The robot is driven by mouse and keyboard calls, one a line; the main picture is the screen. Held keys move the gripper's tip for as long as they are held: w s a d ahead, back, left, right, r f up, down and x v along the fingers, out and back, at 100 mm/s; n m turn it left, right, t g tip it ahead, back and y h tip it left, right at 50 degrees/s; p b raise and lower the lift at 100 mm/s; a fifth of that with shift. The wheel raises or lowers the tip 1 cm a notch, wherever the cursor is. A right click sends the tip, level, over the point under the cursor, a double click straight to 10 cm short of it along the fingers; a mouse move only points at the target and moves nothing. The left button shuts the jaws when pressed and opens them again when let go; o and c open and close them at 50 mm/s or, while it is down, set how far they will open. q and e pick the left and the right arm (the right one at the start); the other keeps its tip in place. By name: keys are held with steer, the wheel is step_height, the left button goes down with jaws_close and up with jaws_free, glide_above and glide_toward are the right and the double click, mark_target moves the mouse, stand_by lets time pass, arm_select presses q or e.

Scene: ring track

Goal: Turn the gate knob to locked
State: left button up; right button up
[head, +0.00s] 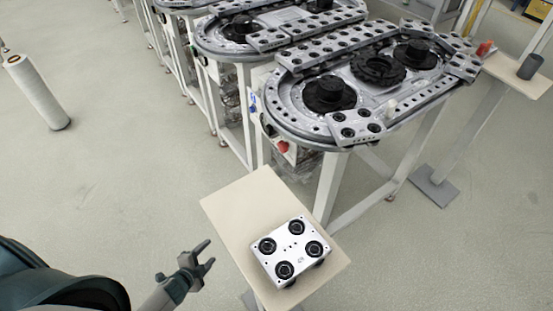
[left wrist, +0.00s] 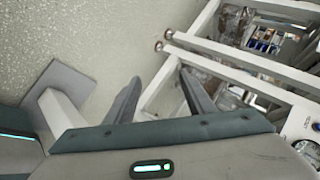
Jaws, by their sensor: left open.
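The ring track (head: 290,125) is a grey oval on a white frame, with black round hubs on top. On its front end panel are a red button (head: 282,146) and a small dark round part (head: 268,130) to its left. I cannot tell for sure which part is the gate knob, or its setting. My left gripper (head: 209,252) is open and empty, low and in front of the track, left of the small table and well apart from the panel. In the left wrist view its two fingers (left wrist: 160,78) stand apart with nothing between them. My right gripper is not in view.
A small beige table (head: 238,205) stands in front of the track and bears a white block with black wheels (head: 291,250). White frame legs (left wrist: 240,65) cross the left wrist view. Another stand (head: 518,72) is at right. A white roll (head: 38,92) stands at left. The left floor is mostly clear.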

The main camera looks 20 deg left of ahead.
arm_select(q)
steer(key=w+r+m+t+h+b, duration=0.2)
steer(key=w+r+m+t+b, duration=0.1)
steer(key=w+r+m, duration=0.5)
steer(key=w+r+m+t+h+b, duration=0.2)
steer(key=w+r+m+b, duration=0.3)
steer(key=r, duration=0.6)
steer(key=d+r+m+h+b, duration=0.2)
steer(key=d+r+m+h, duration=0.1)
steer(key=r+m, duration=0.5)
steer(key=d+r+m+g+h+b, duration=0.1)
steer(key=d+r+m+h, duration=0.3)
steer(key=r+m, duration=0.4)
steer(key=shift+s+d+r+m+b, duration=0.3)
steer(key=shift+m+b, duration=0.3)
steer(key=shift+b, duration=0.3)
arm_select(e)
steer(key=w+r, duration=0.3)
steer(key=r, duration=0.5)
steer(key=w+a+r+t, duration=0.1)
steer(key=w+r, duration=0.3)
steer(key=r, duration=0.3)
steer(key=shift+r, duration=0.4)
arm_select(q)
steer(key=shift+w+d, duration=0.1)
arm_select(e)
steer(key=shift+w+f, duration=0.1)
